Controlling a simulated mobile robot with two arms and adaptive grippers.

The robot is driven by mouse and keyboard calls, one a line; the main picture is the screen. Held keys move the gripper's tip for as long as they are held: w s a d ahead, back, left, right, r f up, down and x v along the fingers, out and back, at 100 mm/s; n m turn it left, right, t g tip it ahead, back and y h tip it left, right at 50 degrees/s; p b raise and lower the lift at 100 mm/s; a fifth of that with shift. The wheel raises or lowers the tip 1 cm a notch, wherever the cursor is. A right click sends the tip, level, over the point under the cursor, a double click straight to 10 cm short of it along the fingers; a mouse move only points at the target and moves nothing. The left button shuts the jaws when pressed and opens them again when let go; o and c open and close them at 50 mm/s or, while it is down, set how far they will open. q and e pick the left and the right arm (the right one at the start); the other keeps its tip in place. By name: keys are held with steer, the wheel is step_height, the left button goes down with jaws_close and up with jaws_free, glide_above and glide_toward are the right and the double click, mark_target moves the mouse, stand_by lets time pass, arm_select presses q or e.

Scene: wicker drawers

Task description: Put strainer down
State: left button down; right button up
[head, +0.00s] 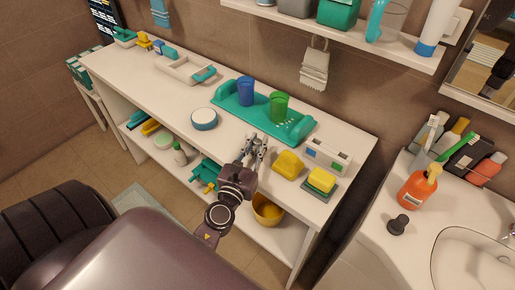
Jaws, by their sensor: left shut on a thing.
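My left gripper (258,142) reaches over the white counter (225,143), its fingertips close to the front edge of a green tray (228,104). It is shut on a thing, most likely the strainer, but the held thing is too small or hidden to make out. I cannot tell whether it touches the counter. My right gripper is not in view.
The tray holds a blue cup (246,90) and a green cup (279,106). A round white-and-blue tin (204,119) stands left, yellow sponges (288,165) (322,179) right. Bare counter lies between tin and gripper. A sink (475,262) with an orange bottle (416,188) is at right.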

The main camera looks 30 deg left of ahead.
arm_select(q)
steer(key=shift+r, duration=0.1)
steer(key=shift+f, duration=0.2)
steer(key=c, duration=1.8)
jaws_free()
steer(key=shift+r, duration=0.1)
